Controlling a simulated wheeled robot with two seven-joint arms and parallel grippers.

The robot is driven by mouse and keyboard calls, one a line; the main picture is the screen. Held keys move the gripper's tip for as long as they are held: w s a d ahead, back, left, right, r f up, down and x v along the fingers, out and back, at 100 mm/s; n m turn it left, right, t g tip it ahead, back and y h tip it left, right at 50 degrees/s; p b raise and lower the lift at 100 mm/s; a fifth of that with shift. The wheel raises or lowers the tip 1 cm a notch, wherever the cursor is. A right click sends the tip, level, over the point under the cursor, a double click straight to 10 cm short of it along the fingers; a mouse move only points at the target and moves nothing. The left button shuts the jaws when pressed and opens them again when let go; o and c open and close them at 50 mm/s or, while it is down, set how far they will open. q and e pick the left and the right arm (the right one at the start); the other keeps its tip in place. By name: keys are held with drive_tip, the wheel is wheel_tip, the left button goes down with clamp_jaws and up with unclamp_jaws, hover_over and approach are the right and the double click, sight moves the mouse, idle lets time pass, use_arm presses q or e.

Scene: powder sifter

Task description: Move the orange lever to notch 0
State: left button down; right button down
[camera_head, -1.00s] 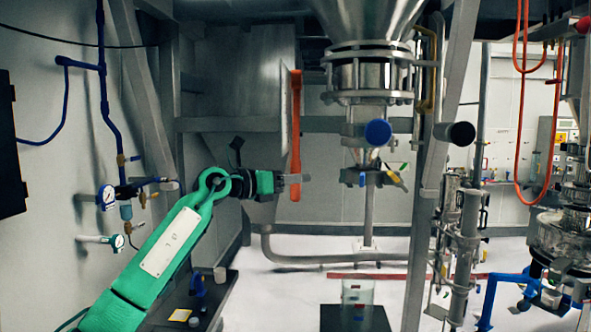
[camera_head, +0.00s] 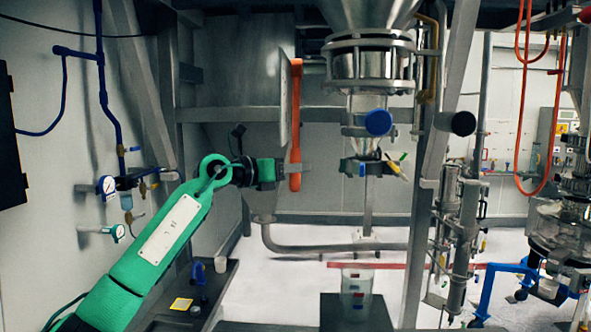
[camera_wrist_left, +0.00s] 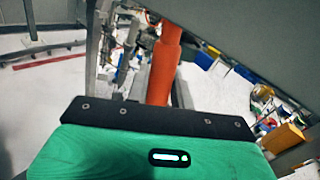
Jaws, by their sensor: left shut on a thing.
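The orange lever (camera_head: 296,120) hangs nearly upright at the edge of a grey metal plate (camera_head: 284,105) in the head view. My left gripper (camera_head: 294,168), on the green arm from the left, is shut on the lever near its lower end. In the left wrist view the orange lever (camera_wrist_left: 162,62) runs down to the dark edge of my gripper, which hides the fingers and the grip itself. I cannot make out notch marks in either view. My right gripper is not in view.
A steel hopper (camera_head: 370,60) with a blue round cap (camera_head: 378,122) stands right of the lever. A slanted grey post (camera_head: 437,140) is further right. Gauges (camera_head: 107,185) and blue pipes are on the left wall. A dark bench (camera_head: 225,280) lies below my arm.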

use_arm(q)
drive_tip(key=shift+s+r+n, duration=0.2)
drive_tip(key=shift+s+n, duration=0.1)
drive_tip(key=shift+s, duration=0.4)
drive_tip(key=c, duration=1.3)
unclamp_jaws()
drive_tip(key=shift+s, duration=0.1)
drive_tip(key=shift+o, duration=0.2)
drive_tip(key=shift+a, duration=0.2)
drive_tip(key=b+v, duration=0.7)
drive_tip(key=v, duration=0.6)
drive_tip(key=shift+s+a+r, duration=0.15)
drive_tip(key=shift+s+r, duration=0.1)
